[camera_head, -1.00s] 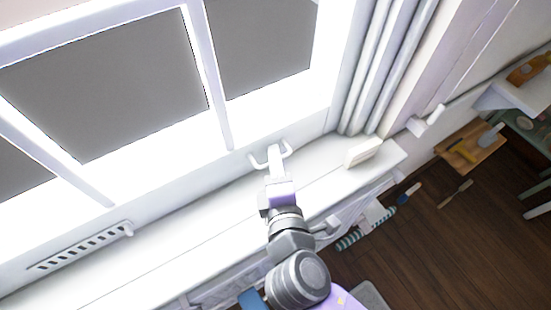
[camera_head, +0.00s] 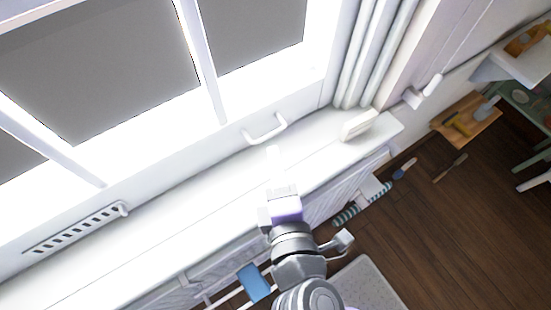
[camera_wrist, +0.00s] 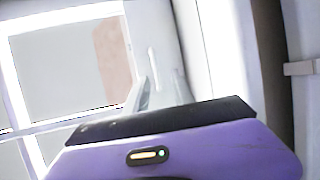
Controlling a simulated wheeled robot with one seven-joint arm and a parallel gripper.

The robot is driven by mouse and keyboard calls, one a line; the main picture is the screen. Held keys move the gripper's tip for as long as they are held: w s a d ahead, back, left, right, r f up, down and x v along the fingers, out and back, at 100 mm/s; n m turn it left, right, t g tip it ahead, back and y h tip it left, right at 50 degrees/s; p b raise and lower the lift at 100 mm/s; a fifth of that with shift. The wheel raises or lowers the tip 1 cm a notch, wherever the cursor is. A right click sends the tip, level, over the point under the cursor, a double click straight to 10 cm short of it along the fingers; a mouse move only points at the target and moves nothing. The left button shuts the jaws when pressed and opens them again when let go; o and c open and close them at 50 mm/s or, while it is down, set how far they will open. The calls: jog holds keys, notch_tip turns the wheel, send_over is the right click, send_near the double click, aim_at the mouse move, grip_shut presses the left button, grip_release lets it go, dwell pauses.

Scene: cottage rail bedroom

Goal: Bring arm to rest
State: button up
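My gripper (camera_head: 274,160) is pale and hard to make out against the bright sill in the head view, below and apart from the white window handle (camera_head: 265,130). My purple and grey wrist reaches up from the bottom of that view, over the window sill (camera_head: 215,195). In the wrist view the purple gripper body with its dark edge fills the bottom, and part of the window (camera_wrist: 65,65) shows behind it. I cannot make out the gap between the fingertips. I see nothing held.
A cream block (camera_head: 358,124) lies on the sill's right end, near the curtain (camera_head: 372,50). A slotted vent (camera_head: 75,228) is at left. Below are a striped roll (camera_head: 350,212), a blue cloth-like item (camera_head: 254,282) and a grey mat (camera_head: 370,285).

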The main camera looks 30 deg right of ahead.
dwell(0.3)
jog(key=shift+w+a, duration=0.1)
jog(key=a+y, duration=0.1)
jog(key=w+a+t+y, duration=0.1)
jog(key=a+y, duration=0.1)
jog(key=a, duration=0.1)
jog(key=shift+w+r+m, duration=0.2)
jog(key=shift+r+m, duration=0.1)
jog(key=shift+m, duration=0.1)
jog(key=shift+s+a+f+m+y, duration=0.1)
jog(key=shift+a+f+m+y, duration=0.1)
jog(key=shift+a+y, duration=0.3)
jog(key=shift+s+a+f+m+y, duration=0.1)
jog(key=shift+a+f+y, duration=0.05)
jog(key=shift+a+y, duration=0.3)
jog(key=s+m+y, duration=0.1)
jog(key=s+a+f+m+y, duration=0.1)
jog(key=s+y, duration=0.1)
jog(key=shift+f+m, duration=0.15)
jog(key=shift+m, duration=0.25)
jog(key=s+d+m+h, duration=0.2)
jog(key=s+d+m, duration=0.8)
jog(key=s, duration=0.6)
jog(key=d, duration=0.2)
jog(key=shift+s+d+f, duration=0.25)
jog(key=shift+d+f, duration=0.05)
jog(key=shift+f, duration=0.05)
